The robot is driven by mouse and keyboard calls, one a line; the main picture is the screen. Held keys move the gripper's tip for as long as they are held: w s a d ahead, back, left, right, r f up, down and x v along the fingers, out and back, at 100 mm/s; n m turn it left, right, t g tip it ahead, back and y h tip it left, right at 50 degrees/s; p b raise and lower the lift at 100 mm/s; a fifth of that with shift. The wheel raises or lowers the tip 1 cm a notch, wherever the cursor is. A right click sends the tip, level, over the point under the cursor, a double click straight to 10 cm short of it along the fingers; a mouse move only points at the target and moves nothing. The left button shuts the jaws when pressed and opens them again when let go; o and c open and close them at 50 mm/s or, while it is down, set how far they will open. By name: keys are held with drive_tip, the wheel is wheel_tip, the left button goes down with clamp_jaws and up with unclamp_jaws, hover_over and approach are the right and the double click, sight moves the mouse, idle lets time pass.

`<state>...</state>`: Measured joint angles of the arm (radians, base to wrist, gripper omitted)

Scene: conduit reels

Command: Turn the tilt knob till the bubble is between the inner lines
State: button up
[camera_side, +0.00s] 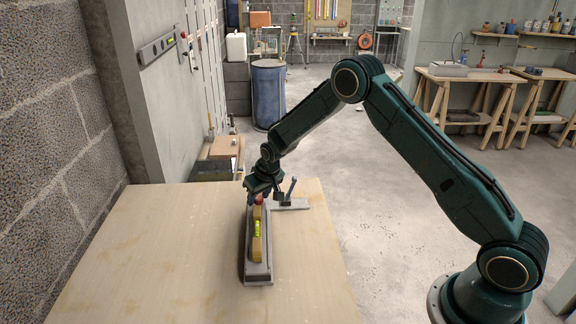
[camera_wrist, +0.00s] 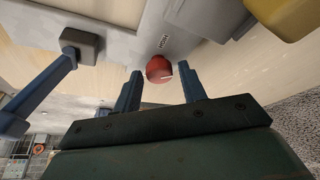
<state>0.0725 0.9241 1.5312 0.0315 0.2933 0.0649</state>
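A level with a yellow body and a green vial (camera_side: 257,229) lies on a long grey base (camera_side: 258,272) on the table. Part of the yellow body (camera_wrist: 290,15) shows at the top right of the wrist view. The red tilt knob (camera_side: 259,200) is at the far end of the base; it also shows in the wrist view (camera_wrist: 159,69). My gripper (camera_wrist: 160,82) is open, its two blue fingers on either side of the knob with gaps visible. In the side view my gripper (camera_side: 262,194) is at the knob. The bubble's place between the lines is too small to tell.
A lever with a blue-grey handle (camera_side: 291,188) stands on a grey plate (camera_side: 292,204) just right of the knob; its handle also shows at the left of the wrist view (camera_wrist: 45,85). The wooden table (camera_side: 150,250) is clear to the left and front.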

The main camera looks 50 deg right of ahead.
drive_tip(key=shift+o, duration=0.4)
drive_tip(key=d+v, duration=0.1)
drive_tip(key=v, duration=1.2)
drive_tip(key=shift+a+r, duration=0.45)
drive_tip(key=shift+s, duration=0.1)
